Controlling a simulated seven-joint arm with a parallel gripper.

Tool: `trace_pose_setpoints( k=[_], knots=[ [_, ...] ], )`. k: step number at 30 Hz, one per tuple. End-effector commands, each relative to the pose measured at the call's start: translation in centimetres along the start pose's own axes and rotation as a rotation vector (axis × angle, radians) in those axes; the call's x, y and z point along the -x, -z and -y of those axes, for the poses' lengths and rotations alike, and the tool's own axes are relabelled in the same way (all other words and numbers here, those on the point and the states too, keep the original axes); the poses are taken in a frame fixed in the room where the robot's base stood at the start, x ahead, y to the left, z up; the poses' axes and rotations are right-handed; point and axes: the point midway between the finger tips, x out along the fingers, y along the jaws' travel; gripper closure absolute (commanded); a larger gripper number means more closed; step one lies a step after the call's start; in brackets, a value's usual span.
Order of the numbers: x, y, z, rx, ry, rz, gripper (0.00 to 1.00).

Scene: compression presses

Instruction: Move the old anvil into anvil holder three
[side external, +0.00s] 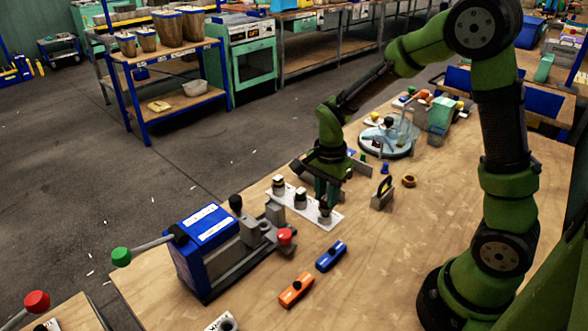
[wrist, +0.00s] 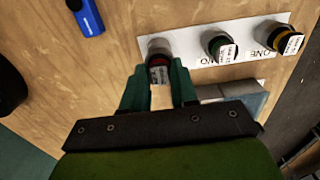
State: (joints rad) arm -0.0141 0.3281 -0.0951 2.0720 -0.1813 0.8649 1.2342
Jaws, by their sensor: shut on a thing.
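My gripper (side external: 326,203) points down over the near end of the white holder strip (side external: 335,221). In the wrist view its green fingers (wrist: 159,80) are shut on a dark anvil (wrist: 158,59) with a red band and a pale label. This anvil is at the strip's left-end position in that view; I cannot tell whether it is fully seated. A dark green anvil (wrist: 221,45) stands at the middle position, and a yellow-banded anvil (wrist: 285,39) at the other end, beside the word ONE. The label for the left-end position is hidden by the gripper.
A blue press (side external: 208,246) with a green-knobbed lever stands left of the strip. A blue block (side external: 331,256) and an orange block (side external: 296,290) lie in front. A metal stand (side external: 382,194) is to the right. The wooden tabletop is clear at front right.

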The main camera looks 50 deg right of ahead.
Motion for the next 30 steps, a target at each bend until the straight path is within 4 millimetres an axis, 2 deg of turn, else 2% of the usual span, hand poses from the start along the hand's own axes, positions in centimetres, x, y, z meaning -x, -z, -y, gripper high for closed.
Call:
trace_pose_setpoints(
  k=[29,30],
  knots=[
    [-2.5,0.0,0.0,0.0,0.0,0.0,1.0],
    [-2.4,0.0,0.0,0.0,0.0,0.0,0.66]
  ],
)
